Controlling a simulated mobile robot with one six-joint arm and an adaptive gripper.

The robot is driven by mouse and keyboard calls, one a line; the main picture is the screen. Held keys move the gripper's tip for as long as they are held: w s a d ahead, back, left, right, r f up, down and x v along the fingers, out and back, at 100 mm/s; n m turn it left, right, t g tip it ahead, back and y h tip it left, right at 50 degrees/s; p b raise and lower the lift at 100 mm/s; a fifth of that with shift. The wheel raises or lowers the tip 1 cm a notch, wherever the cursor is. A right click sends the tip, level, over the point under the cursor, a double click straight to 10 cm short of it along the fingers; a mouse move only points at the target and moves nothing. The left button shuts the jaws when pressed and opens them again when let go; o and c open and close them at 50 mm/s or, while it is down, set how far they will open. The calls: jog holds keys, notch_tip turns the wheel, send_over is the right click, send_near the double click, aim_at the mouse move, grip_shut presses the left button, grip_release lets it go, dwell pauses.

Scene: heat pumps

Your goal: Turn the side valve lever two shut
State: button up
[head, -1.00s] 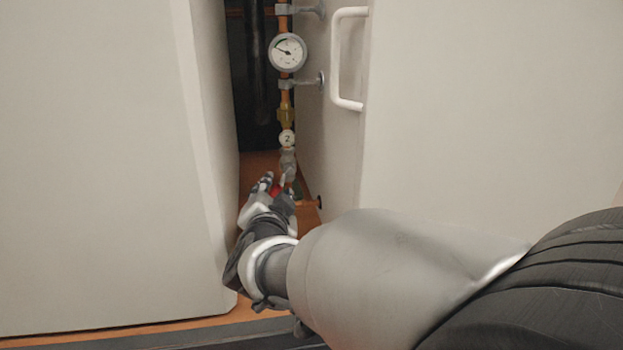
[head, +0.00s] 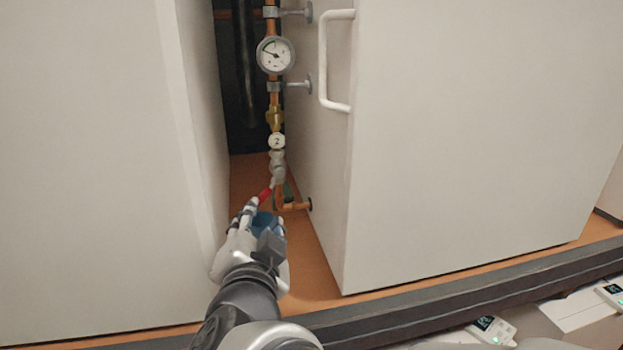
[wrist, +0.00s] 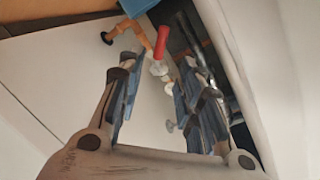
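The valve marked by a white round tag "2" (head: 277,141) sits low on the copper pipe in the gap between two cabinets. Its red lever (head: 265,194) slants down and left from the grey valve body (head: 278,163) in the head view. The red lever also shows in the wrist view (wrist: 161,42), near the pale valve fitting (wrist: 158,68). My gripper (head: 254,208) is in the gap, just below the lever's lower end. In the wrist view its fingers (wrist: 158,72) are spread, with the lever between or just beyond their tips. I cannot tell whether they touch it.
A pale cabinet (head: 90,170) stands close on the left, another (head: 460,150) with a white handle (head: 323,60) on the right. The gap is narrow. A pressure gauge (head: 275,55) is above the valve. A copper stub (head: 295,206) reaches right below it.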

aim_at(267, 190)
jog(key=shift+c, duration=0.5)
jog(key=shift+w+d, duration=0.1)
jog(key=shift+c, duration=0.7)
jog(key=shift+w+d+f+m, duration=0.1)
jog(key=shift+d+f+m, duration=0.15)
jog(key=shift+m, duration=0.45)
jog(key=shift+c, duration=0.6)
jog(key=d+f+m, duration=0.1)
jog(key=m, duration=0.3)
jog(key=w+d+f+m, duration=0.1)
jog(key=m, duration=0.2)
jog(key=d+f+m, duration=0.1)
jog(key=m, duration=0.3)
jog(key=shift+w+d+f+m, duration=0.25)
jog(key=shift+d+f+m, duration=0.05)
jog(key=shift+d+f, duration=0.1)
grip_shut()
jog(key=m, duration=0.1)
jog(key=f+m, duration=0.1)
jog(key=m, duration=0.1)
jog(key=d+m, duration=0.1)
jog(key=shift+f+y, duration=0.3)
jog(key=shift+y, duration=0.1)
jog(key=shift+m, duration=0.3)
jog(key=x, duration=0.9)
jog(key=shift+w, duration=0.35)
jog(key=a+r, duration=0.1)
jog(key=s+a+r+p, duration=0.1)
jog(key=r, duration=0.1)
jog(key=shift+a, duration=0.35)
